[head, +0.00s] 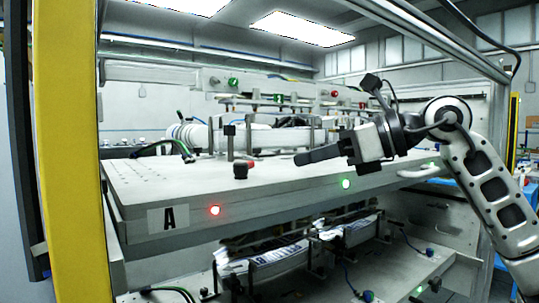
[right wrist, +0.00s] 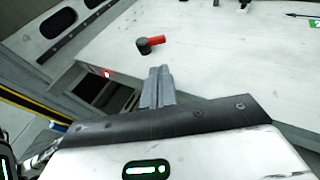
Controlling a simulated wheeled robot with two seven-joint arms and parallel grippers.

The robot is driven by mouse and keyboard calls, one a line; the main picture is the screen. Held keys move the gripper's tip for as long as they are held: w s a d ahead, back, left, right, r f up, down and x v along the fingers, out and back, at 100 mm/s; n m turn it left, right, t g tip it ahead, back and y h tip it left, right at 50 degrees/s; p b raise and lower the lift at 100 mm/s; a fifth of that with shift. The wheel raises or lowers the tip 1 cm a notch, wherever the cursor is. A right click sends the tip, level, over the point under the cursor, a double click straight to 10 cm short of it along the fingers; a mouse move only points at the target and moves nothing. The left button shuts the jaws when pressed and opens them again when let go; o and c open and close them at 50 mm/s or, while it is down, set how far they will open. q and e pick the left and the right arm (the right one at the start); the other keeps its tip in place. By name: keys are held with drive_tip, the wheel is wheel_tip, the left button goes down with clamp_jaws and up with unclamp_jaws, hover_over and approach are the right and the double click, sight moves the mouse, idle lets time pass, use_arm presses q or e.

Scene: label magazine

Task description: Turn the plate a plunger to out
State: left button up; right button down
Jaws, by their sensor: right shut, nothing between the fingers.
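Plate A (head: 270,183) is the pale slab across the middle of the head view, with a label A on its front edge. The plunger (head: 240,171) stands on top of it near the front edge, a black knob with a red part on its right. In the right wrist view the plunger (right wrist: 149,46) shows a dark round knob with a red bar beside it. My right gripper (head: 298,159) is shut and empty above the plate, to the right of the plunger and apart from it. Its fingers also show in the right wrist view (right wrist: 160,72). My left gripper is not in view.
A red light (head: 215,210) and a green light (head: 346,184) are on the plate's front edge. Upright posts and a white roll (head: 255,138) stand behind the plunger. A yellow post (head: 65,150) rises at the left. Label stacks (head: 275,262) lie below the plate.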

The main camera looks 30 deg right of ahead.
sight(252, 165)
drive_tip(key=x, duration=0.2)
drive_tip(key=r+p+x, duration=0.1)
drive_tip(key=x, duration=0.4)
drive_tip(key=shift+w+a+r, duration=0.15)
drive_tip(key=shift+a, duration=0.05)
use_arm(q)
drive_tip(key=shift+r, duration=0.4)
use_arm(e)
drive_tip(key=shift+w+r+y+p, duration=0.15)
drive_tip(key=shift+y+p, duration=0.25)
drive_tip(key=shift+p, duration=0.25)
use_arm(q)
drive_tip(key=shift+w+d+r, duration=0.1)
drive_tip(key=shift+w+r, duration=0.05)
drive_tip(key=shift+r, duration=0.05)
use_arm(e)
drive_tip(key=shift+n+g, duration=0.3)
use_arm(q)
drive_tip(key=shift+p, duration=0.3)
